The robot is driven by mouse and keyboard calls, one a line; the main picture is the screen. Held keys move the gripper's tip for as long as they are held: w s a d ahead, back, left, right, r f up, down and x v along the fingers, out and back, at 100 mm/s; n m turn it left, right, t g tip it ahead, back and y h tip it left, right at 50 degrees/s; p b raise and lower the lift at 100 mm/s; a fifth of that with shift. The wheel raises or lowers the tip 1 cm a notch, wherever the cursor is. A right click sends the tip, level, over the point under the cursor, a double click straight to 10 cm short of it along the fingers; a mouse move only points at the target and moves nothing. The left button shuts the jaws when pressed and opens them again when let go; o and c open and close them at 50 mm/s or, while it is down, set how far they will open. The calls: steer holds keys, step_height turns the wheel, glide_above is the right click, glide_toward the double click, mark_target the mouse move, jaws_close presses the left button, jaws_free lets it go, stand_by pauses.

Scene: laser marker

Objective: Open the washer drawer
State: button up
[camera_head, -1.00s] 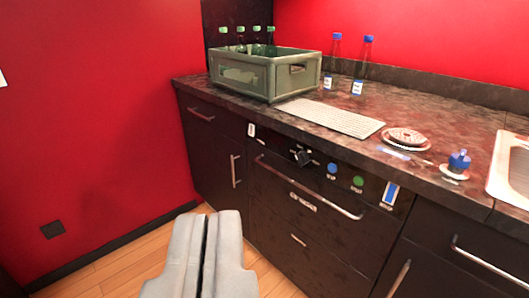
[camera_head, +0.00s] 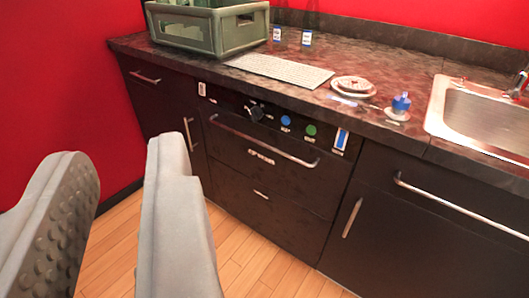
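The washer drawer (camera_head: 230,157) is a dark front under the counter and looks shut. Its long silver bar handle (camera_head: 265,142) runs across the top, just below a control panel (camera_head: 275,119) with a black knob, a blue button and a green button. My gripper (camera_head: 115,180) is at the lower left of the view, with its two grey fingers spread wide apart. It is empty and stands in front of and to the left of the washer drawer, apart from the handle. The fingers hide part of the floor and cabinet.
The counter (camera_head: 375,75) holds a green crate (camera_head: 205,35), a keyboard (camera_head: 278,69), a stack of plates (camera_head: 352,85) and a blue-topped dispenser (camera_head: 400,105). A sink (camera_head: 475,115) is at right. Neighbouring cabinets have silver handles. The wooden floor (camera_head: 250,255) in front is clear.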

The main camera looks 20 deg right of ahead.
steer(key=shift+o, duration=1)
steer(key=w+d+f+n, duration=0.2)
steer(key=w+f, duration=0.1)
steer(key=w, duration=0.4)
steer(key=w+d+f+n+h, duration=0.1)
steer(key=w+f+n, duration=0.1)
steer(key=w, duration=0.5)
steer(key=shift+d+f, duration=0.35)
steer(key=shift+f, duration=0.3)
steer(key=n+g+h, duration=0.1)
steer(key=n, duration=1)
glide_toward(254, 139)
steer(key=w, duration=0.3)
steer(key=w+d+f, duration=0.1)
steer(key=w, duration=0.2)
steer(key=w+f, duration=0.1)
steer(key=w, duration=0.3)
steer(key=shift+d, duration=0.15)
jaws_close()
